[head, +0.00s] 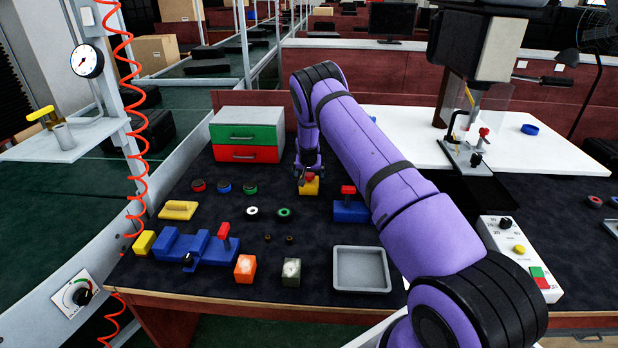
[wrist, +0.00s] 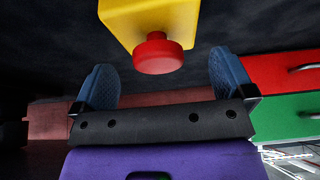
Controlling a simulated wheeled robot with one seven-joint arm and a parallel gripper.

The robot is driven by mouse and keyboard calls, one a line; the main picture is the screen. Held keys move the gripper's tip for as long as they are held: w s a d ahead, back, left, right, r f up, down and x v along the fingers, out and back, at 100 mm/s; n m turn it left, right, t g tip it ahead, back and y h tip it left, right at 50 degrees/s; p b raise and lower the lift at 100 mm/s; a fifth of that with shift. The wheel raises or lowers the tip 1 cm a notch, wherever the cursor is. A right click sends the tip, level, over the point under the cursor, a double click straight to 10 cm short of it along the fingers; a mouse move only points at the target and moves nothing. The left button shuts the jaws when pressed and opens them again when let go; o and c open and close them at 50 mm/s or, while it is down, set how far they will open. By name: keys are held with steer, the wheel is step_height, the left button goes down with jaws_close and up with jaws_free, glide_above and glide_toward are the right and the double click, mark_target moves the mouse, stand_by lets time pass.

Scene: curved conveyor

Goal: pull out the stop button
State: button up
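The stop button is a yellow box (head: 309,188) with a red round cap (head: 310,176) on top, standing on the dark table mat below the end of my arm. In the wrist view the yellow box (wrist: 140,18) and red cap (wrist: 158,54) are close and large. My gripper (head: 308,166) is directly over the button. Its two blue fingers are spread in the wrist view (wrist: 160,62), one to each side of the cap, with clear gaps. Nothing is held. Whether the fingertips reach the cap's height is hard to tell.
A drawer unit (head: 247,133) with green and red fronts stands behind left. A blue block with a red handle (head: 351,210) is close on the right. Rings and small parts lie in front, with a grey tray (head: 361,268) and a blue fixture (head: 195,246).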

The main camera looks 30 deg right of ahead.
mark_target(309, 174)
steer(key=shift+w+r, duration=0.1)
steer(key=shift+r, duration=3.5)
steer(key=shift+r, duration=0.1)
